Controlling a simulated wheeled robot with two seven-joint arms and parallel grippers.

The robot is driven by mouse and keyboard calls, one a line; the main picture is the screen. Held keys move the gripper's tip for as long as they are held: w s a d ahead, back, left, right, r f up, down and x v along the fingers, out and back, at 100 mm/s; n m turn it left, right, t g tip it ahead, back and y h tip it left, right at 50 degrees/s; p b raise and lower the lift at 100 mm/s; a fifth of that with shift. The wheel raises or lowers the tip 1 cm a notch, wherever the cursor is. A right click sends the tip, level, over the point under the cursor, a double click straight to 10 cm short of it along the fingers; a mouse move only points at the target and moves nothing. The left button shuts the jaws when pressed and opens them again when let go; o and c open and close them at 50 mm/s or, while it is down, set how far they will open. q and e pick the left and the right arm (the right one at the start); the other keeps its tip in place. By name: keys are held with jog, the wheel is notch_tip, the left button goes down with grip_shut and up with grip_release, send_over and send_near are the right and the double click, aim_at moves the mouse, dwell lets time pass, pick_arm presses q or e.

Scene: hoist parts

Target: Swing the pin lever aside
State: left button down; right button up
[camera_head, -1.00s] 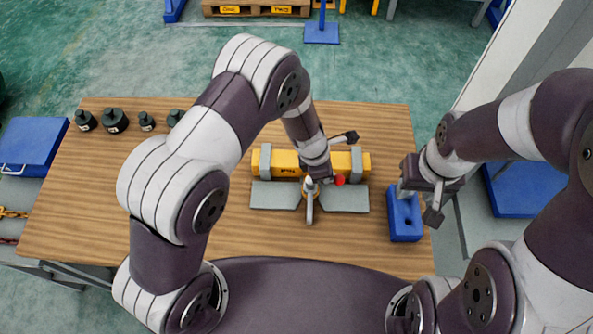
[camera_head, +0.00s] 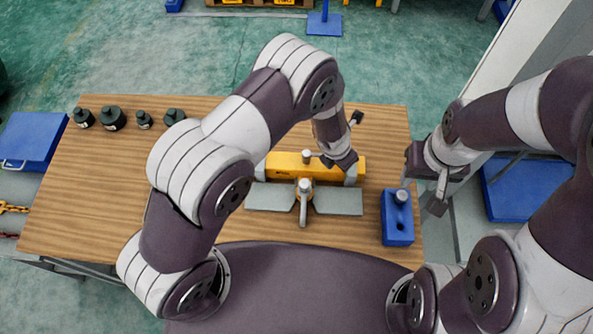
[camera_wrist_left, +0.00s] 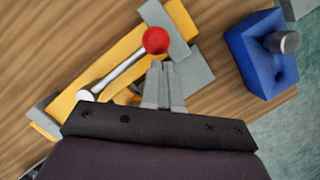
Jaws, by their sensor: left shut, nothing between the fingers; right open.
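The pin lever (camera_wrist_left: 125,75) is a silver rod with a red ball knob (camera_wrist_left: 156,40) at one end and a pale round pivot (camera_wrist_left: 85,96) at the other. It lies across the yellow beam (camera_wrist_left: 95,80) in the left wrist view. In the head view its pivot (camera_head: 306,156) shows, but the knob is hidden behind my left gripper (camera_head: 343,163). The left gripper is shut and empty. Its fingertips (camera_wrist_left: 164,72) point at the knob from close by; I cannot tell whether they touch it. My right gripper (camera_head: 422,192) is open beside the blue block.
A blue block (camera_head: 397,225) with a grey pin (camera_head: 401,197) stands at the table's right edge. Grey plates (camera_head: 338,201) and a central grey fitting (camera_head: 304,190) lie before the beam. Several dark weights (camera_head: 112,118) stand back left. The table's left (camera_head: 90,200) is clear.

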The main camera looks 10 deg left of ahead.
pick_arm(q)
jog(key=shift+w, duration=0.2)
jog(key=shift+w+d+r, duration=0.1)
jog(key=shift+w, duration=0.05)
dwell(0.4)
